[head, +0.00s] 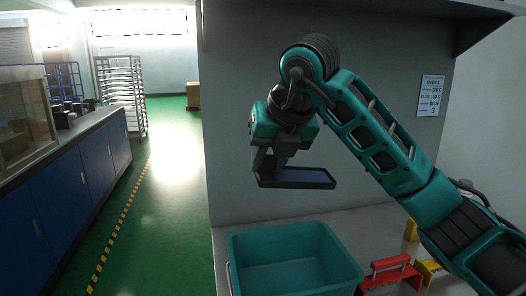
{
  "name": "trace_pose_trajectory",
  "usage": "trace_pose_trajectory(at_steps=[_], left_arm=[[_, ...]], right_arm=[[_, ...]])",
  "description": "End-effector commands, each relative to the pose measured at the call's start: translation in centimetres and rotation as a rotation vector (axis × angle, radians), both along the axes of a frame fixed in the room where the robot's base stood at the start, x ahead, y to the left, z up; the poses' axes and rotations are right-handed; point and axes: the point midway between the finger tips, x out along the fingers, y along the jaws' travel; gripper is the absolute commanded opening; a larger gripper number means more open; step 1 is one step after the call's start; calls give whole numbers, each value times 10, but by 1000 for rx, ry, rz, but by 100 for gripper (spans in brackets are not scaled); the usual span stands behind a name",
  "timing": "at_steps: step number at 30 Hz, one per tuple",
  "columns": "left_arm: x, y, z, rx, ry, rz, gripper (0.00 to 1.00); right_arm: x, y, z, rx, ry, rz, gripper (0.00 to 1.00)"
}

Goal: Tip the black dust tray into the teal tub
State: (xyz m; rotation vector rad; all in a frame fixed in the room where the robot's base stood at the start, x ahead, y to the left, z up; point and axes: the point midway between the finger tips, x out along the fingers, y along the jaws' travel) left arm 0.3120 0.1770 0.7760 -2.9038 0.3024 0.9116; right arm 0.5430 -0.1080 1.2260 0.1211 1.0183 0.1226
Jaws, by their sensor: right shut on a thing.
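The black dust tray (305,178) is a shallow dark tray, held roughly level in the air above the back of the teal tub. My right gripper (268,164) is shut on the tray's left end, with the arm reaching in from the right. The teal tub (335,274) stands on the grey surface below, open at the top, and what I see of its inside looks empty. The tray's inner floor looks dark blue-grey; I cannot tell what lies in it. My left gripper is not in view.
A red-handled thing (388,268) and yellow pieces (428,270) stand right of the tub. A grey wall (370,190) is behind the tray, with an overhanging edge above. Blue cabinets (85,175), a rack (122,95) and open green floor lie to the left.

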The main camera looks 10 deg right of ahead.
Motion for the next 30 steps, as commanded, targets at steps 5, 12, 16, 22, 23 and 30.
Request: trace_pose_trajectory(at_steps=[5, 12, 16, 22, 23, 30], left_arm=[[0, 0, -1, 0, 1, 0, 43], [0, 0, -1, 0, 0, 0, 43], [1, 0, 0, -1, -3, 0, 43], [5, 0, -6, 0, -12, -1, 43], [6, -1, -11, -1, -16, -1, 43], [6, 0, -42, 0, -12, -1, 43]], right_arm=[[-7, -7, -12, 122, -111, 0, 1], [-14, -15, -23, 269, -248, -2, 1], [-18, -19, -30, 337, -310, -3, 1], [-23, -24, -44, 431, -402, -1, 1], [-24, -25, -46, 441, -411, -1, 1], [-28, -29, -54, 519, -485, 0, 1]])
